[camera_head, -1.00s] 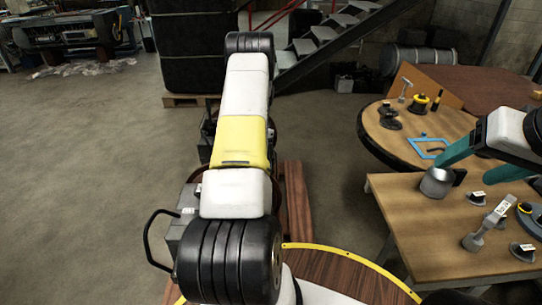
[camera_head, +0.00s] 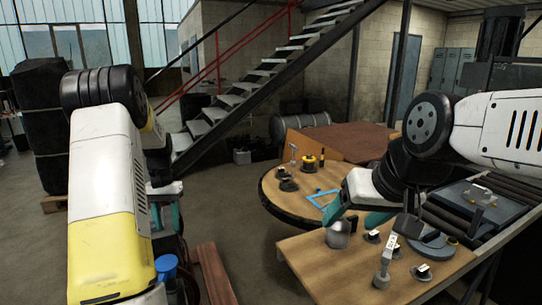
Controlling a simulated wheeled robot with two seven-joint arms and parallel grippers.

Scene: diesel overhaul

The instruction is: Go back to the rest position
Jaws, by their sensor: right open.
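My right gripper (camera_head: 354,216) reaches in from the right over the near wooden table (camera_head: 325,275). Its teal fingers are apart, and it looks empty. A grey metal cylinder (camera_head: 340,235) stands on the table just below and beside the fingers. My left gripper (camera_head: 167,217) hangs at the left, beyond the table's left side. My white and yellow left arm partly hides it, so its jaw state is unclear. A blue object (camera_head: 166,266) shows below it, also partly hidden; I cannot tell whether they touch.
A grey tool (camera_head: 385,265), small tagged parts (camera_head: 421,272) and a round grey piece (camera_head: 433,249) lie on the near table. A round table (camera_head: 270,195) behind holds a blue frame (camera_head: 322,198) and small tools. A staircase (camera_head: 240,90) rises behind. Open floor lies between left arm and tables.

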